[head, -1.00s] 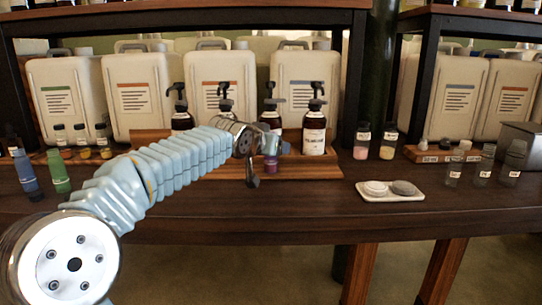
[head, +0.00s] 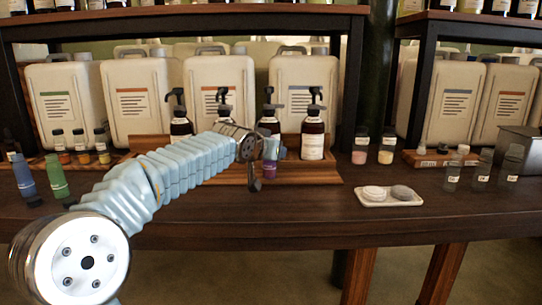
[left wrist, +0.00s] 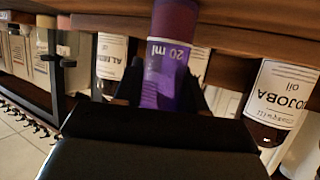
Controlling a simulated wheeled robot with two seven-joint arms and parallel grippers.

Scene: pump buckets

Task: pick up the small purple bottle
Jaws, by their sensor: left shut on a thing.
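The small purple bottle (head: 269,171) is at the front of the wooden stand in the head view. My left gripper (head: 272,150) is shut on it, and the fingers and wrist partly hide it. In the left wrist view the bottle (left wrist: 172,78) sits between the dark fingers (left wrist: 165,100), with a "20 ml" marking and a darker maroon end at the top of the picture. I cannot tell whether it touches the surface below. My right gripper is in neither view.
Dark pump bottles (head: 313,135) stand on the wooden stand (head: 318,173) close to my gripper. A cream tray (head: 375,201) with two round pieces lies to the right. Blue (head: 24,176) and green (head: 55,177) bottles stand at left. The table front (head: 300,210) is clear.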

